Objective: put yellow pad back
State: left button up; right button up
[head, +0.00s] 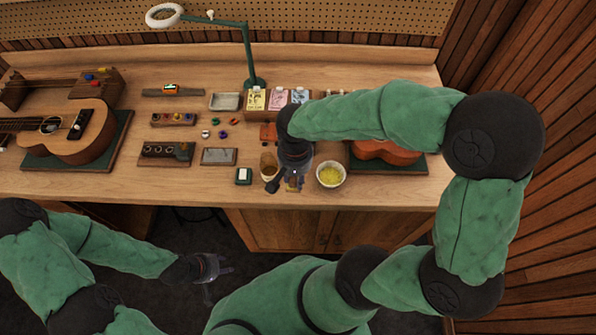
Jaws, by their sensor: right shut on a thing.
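My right gripper (290,182) is over the front edge of the workbench, pointing down, between a tan cup and a white bowl. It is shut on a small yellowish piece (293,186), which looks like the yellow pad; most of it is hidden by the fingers. I cannot tell whether the piece touches the bench. My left gripper (219,280) hangs in front of the bench, below its top, with fingers apart and empty.
The workbench (215,187) holds the tan cup (268,170), the white bowl (331,183) with yellow contents, a small green block with a white top (243,176), a grey tray (219,156), card boxes (277,99), a lamp (248,55) and ukuleles (85,135). Bare wood shows at front left.

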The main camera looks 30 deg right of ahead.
jog(key=w+d+f, duration=0.1)
jog(key=w+f, duration=0.1)
jog(key=w+d+f, duration=0.1)
jog(key=d+f, duration=0.1)
jog(key=w+d+f+b, duration=0.1)
jog(key=w+f, duration=0.1)
jog(key=shift+w+d+f, duration=0.25)
jog(key=shift+w+f, duration=0.05)
jog(key=shift+f, duration=0.05)
jog(key=shift+w+d+f+b, duration=0.1)
jog(key=shift+f+b, duration=0.1)
jog(key=shift+f, duration=0.65)
jog(key=shift+w+f+b, duration=0.1)
jog(key=shift+f+b, duration=0.05)
jog(key=shift+f, duration=0.7)
jog(key=shift+f, duration=0.1)
jog(key=shift+f, duration=0.1)
jog(key=o, duration=1)
jog(key=shift+r, duration=0.4)
notch_tip(320, 180, up, 12)
jog(key=p, duration=0.2)
jog(key=shift+f, duration=0.2)
